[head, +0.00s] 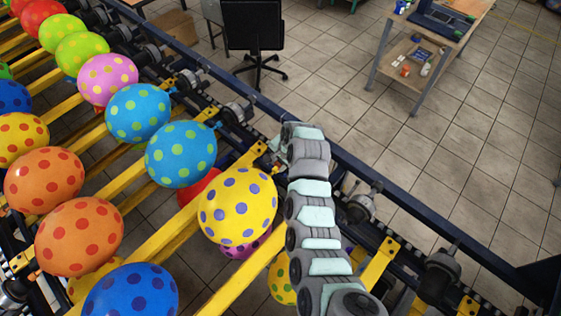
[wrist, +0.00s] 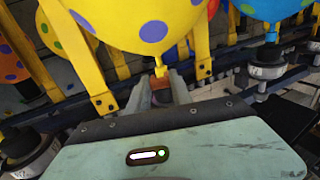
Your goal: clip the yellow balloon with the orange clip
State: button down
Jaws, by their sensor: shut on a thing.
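The yellow balloon (head: 237,205) with purple dots rests on the yellow bars of the rack, left of my arm. In the wrist view the yellow balloon (wrist: 140,20) fills the top, and its narrow neck appears to hang just ahead of my fingertips. My gripper (wrist: 160,88) is shut on a small orange piece, which looks like the orange clip (wrist: 160,85). I cannot tell whether the clip touches the neck. In the head view my arm largely hides my gripper near the rack's dark rail, and the clip does not show.
Yellow bars (head: 165,237) and a dark rail (head: 420,205) with rollers surround the work spot. A blue balloon (head: 181,154) with green dots lies beside the yellow one. Several other dotted balloons fill the rack to the left. A chair (head: 254,25) and a wooden table (head: 440,35) stand beyond.

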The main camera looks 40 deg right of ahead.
aim_at(272, 173)
jog(key=shift+a+b+x, duration=0.25)
jog(key=shift+b+x, duration=0.1)
jog(key=shift+x, duration=0.8)
jog(key=shift+b+x, duration=0.65)
jog(key=shift+x, duration=0.45)
jog(key=shift+a, duration=0.15)
jog(key=shift+b+x, duration=1.45)
jog(key=shift+x, duration=0.05)
jog(key=c, duration=1.1)
grip_release()
